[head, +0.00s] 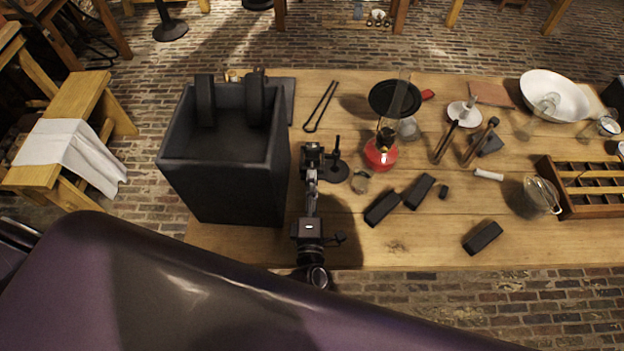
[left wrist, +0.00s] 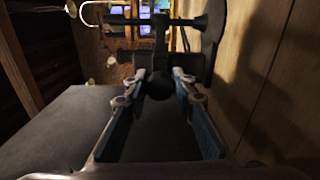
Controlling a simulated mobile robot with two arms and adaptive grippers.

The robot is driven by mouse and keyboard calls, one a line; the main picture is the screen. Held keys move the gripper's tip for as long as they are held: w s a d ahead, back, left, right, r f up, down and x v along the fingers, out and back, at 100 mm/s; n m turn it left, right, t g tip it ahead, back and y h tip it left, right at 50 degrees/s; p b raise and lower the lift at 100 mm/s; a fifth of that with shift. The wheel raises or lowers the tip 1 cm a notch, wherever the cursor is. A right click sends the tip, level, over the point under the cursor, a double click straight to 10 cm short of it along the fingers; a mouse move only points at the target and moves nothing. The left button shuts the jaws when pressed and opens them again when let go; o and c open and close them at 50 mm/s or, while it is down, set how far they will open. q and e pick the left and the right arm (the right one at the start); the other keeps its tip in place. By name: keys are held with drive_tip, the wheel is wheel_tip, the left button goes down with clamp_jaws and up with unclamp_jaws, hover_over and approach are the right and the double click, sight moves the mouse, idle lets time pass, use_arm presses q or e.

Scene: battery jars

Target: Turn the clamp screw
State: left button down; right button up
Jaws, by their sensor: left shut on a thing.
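A dark clamp stand (head: 338,170) with a round base and short upright rod stands on the table, right of the big dark box. Its clamp (head: 312,153) sits at the rod's left. In the left wrist view, the rod (left wrist: 140,20) crosses the top and the round base (left wrist: 214,25) is at right. The clamp screw's dark round knob (left wrist: 160,89) lies between my left fingertips. My left gripper (head: 312,178) reaches from the table's front edge to the clamp; it also shows in the left wrist view (left wrist: 161,80), shut on the knob. My right gripper is out of view.
The large dark box (head: 225,185) stands close left of my left arm. A small glass (head: 360,183), a red burner (head: 380,155) and dark blocks (head: 382,208) are to the right. The front table strip right of my arm is mostly clear.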

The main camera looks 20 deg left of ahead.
use_arm(q)
drive_tip(key=m+p, duration=0.1)
drive_tip(key=m, duration=0.2)
drive_tip(key=shift+r+m, duration=0.1)
drive_tip(key=shift+m, duration=0.3)
drive_tip(key=shift+m+p, duration=1)
drive_tip(key=shift+m, duration=1.3)
drive_tip(key=shift+f, duration=0.2)
drive_tip(key=c, duration=1.6)
unclamp_jaws()
drive_tip(key=v, duration=1.2)
